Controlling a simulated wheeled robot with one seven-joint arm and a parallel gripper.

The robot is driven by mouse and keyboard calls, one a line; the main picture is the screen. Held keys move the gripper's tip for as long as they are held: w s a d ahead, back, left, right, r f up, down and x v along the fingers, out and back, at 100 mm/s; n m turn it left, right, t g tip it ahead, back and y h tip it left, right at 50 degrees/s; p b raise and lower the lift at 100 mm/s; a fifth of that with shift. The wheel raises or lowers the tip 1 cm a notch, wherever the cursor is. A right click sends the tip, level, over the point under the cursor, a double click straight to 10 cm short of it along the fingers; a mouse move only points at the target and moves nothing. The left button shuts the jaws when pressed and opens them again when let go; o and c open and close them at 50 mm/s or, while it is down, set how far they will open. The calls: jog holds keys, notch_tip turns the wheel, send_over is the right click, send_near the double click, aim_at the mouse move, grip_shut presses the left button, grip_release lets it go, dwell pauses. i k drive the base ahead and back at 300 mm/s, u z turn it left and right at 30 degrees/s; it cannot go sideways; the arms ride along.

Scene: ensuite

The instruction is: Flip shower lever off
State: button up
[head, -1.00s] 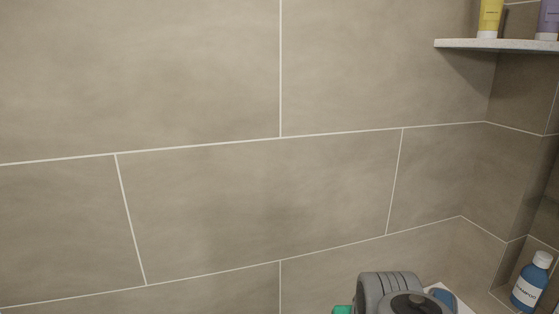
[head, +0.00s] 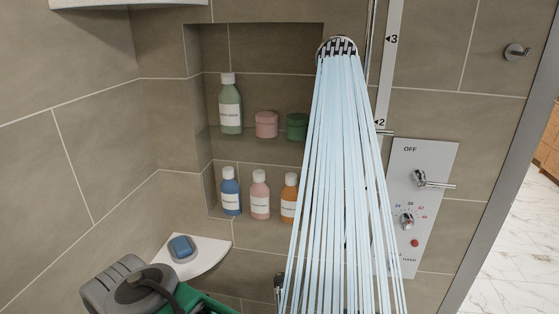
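The shower lever (head: 434,184) is a chrome handle on the upper part of a pale control panel (head: 435,160) on the tiled wall, right of centre. It points to the right, roughly level, with the word OFF above it. Below it is a chrome dial (head: 407,221) with blue and red numbers, and a red button (head: 415,243). The shower head (head: 337,46) is running, and its water (head: 340,180) falls in front of the panel's left edge. A grey and green part of my arm shows at the bottom left; my gripper's fingers cannot be seen.
A wall niche (head: 275,36) holds several bottles and jars left of the water. A white corner shelf (head: 212,252) with a blue soap (head: 182,248) is at lower left. A hook (head: 516,52) and the wall's edge are at right, with marble floor (head: 510,260) beyond.

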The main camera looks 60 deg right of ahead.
aim_at(418, 176)
jog(key=z, duration=0.35)
jog(key=k, duration=0.35)
jog(key=z, duration=1.4)
